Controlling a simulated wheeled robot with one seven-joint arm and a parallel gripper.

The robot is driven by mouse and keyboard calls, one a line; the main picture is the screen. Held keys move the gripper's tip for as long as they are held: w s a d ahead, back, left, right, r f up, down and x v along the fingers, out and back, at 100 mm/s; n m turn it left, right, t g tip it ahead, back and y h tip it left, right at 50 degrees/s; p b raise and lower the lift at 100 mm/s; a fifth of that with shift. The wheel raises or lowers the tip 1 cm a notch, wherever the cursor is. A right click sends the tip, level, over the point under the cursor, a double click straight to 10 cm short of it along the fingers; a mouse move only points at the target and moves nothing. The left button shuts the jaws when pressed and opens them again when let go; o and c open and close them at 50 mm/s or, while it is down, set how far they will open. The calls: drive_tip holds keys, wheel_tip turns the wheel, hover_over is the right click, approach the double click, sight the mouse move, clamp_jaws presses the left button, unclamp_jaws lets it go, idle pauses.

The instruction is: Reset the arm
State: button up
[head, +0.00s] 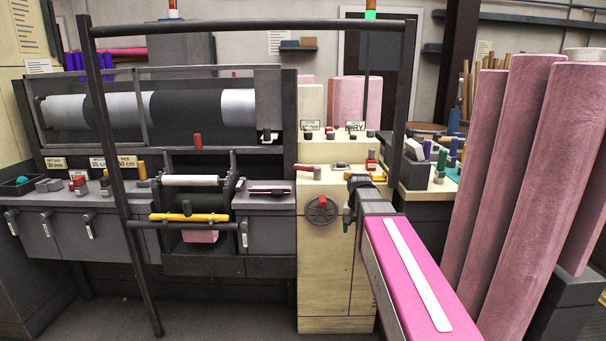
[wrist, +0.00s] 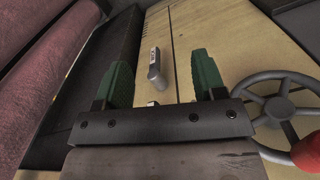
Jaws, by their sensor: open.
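My gripper (wrist: 160,62) shows in the wrist view with its two green fingers spread wide apart. Nothing is between the fingers. Beyond them is the front of a pale wooden cabinet (wrist: 225,40), with a small labelled grey handle (wrist: 155,68) on it that the fingers do not hold. In the head view my arm reaches in from the lower right to the right side of this cabinet (head: 322,265). The fingers cannot be made out clearly there.
A handwheel (head: 321,209) with a red knob is on the cabinet front, close beside my gripper; it also shows in the wrist view (wrist: 285,100). Tall pink felt rolls (head: 535,180) stand at the right. A dark frame post (head: 120,190) stands at left. Floor shows at lower left.

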drive_tip(key=s+f+n, duration=0.3)
drive_tip(key=s+f, duration=1.2)
drive_tip(key=f, duration=0.3)
drive_tip(key=shift+f+n, duration=0.15)
drive_tip(key=shift+n, duration=0.15)
